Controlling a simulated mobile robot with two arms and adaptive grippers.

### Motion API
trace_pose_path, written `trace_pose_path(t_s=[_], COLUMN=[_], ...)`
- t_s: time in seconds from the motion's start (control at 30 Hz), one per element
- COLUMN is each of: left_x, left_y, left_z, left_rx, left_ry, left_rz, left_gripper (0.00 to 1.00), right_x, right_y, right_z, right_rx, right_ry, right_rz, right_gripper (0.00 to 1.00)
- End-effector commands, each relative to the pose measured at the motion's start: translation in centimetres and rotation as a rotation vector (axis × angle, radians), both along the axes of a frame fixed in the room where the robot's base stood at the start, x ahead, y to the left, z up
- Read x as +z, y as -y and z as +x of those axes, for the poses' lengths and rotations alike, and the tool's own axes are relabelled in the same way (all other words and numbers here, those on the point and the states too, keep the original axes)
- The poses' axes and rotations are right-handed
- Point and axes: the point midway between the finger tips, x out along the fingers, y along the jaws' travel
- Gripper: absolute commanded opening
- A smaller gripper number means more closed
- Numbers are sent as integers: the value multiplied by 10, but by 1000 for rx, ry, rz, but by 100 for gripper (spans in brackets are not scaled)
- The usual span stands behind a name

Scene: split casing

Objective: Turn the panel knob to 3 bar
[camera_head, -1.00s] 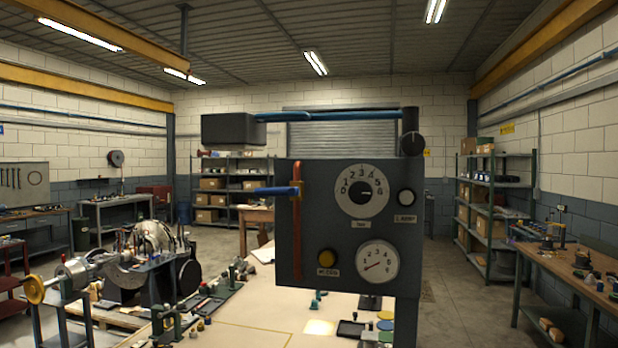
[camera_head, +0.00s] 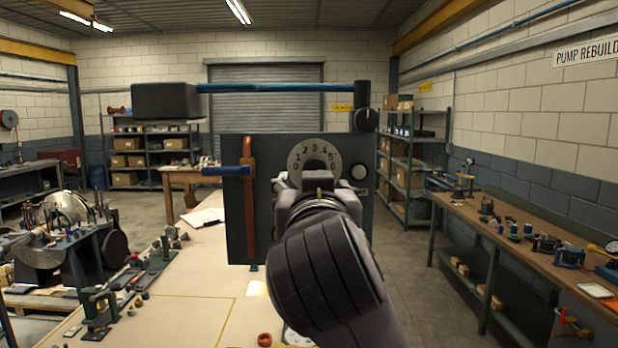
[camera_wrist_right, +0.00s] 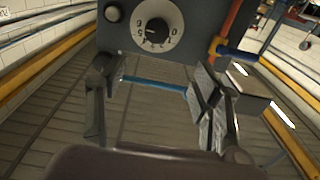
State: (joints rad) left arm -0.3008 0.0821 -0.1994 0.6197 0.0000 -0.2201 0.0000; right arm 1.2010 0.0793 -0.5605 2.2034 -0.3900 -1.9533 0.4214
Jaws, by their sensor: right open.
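The grey panel (camera_head: 237,215) stands upright ahead of me. Its numbered white dial (camera_head: 314,150) shows above my right gripper (camera_head: 318,185), which hides the knob and lower panel in the head view. In the upside-down right wrist view, the black knob (camera_wrist_right: 156,30) sits in the middle of the dial, near the top. The setting it points to is too small to tell. My right gripper (camera_wrist_right: 152,75) is open and empty, its fingers apart and facing the panel, with the knob beyond them and clear of them. My left gripper is not in view.
A red pipe with a blue lever (camera_head: 225,171) runs down the panel's left side. A blue pipe (camera_head: 275,88) crosses above the panel. Workbenches stand left and right.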

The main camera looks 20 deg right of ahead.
Motion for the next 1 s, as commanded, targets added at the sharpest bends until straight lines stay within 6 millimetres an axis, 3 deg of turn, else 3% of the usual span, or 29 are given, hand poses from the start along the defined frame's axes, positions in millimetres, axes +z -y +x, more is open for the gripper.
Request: trace_pose_path(t_s=[0.03,0.27,0.33,0.7,1.0], left_x=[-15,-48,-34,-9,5], left_y=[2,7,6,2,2], left_z=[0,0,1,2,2], left_rx=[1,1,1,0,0], left_ry=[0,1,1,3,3], left_rz=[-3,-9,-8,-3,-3], left_gripper=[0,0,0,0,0], right_x=[-6,-7,0,1,0], right_y=[2,15,19,41,51], right_z=[3,16,32,110,150], right_rx=[-5,-24,-24,-21,-17], right_ry=[6,-6,-17,-16,-13], right_rz=[-7,9,12,12,12], right_gripper=[60,60,60,60,60])
